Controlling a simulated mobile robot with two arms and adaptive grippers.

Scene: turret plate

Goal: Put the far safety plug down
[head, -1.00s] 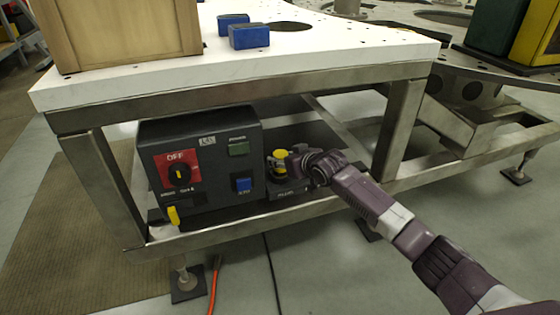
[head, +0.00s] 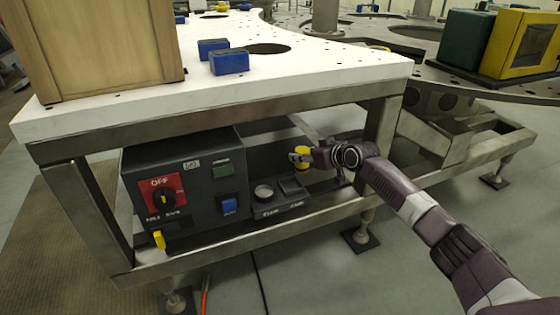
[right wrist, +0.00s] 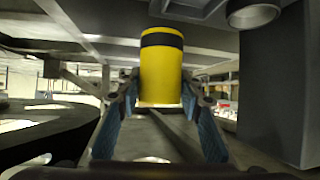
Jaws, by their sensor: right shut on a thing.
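The safety plug, a yellow cylinder with a black band, is in my right gripper (head: 300,157); the plug (head: 303,150) is small in the head view. In the right wrist view the plug (right wrist: 161,72) stands upright between the two blue-padded fingers of the right gripper (right wrist: 160,115). It is held above and behind a dark holder (head: 278,198) beside the control box. The holder shows a round socket (head: 263,192) and a square recess (head: 290,185), both empty. My left gripper is out of view.
The dark control box (head: 180,190) has a red OFF switch plate (head: 162,195) and a yellow tab (head: 159,239). The white plate (head: 300,70) lies above on a metal frame (head: 380,125), whose leg is close to my right arm. Blue blocks (head: 229,61) sit on the plate.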

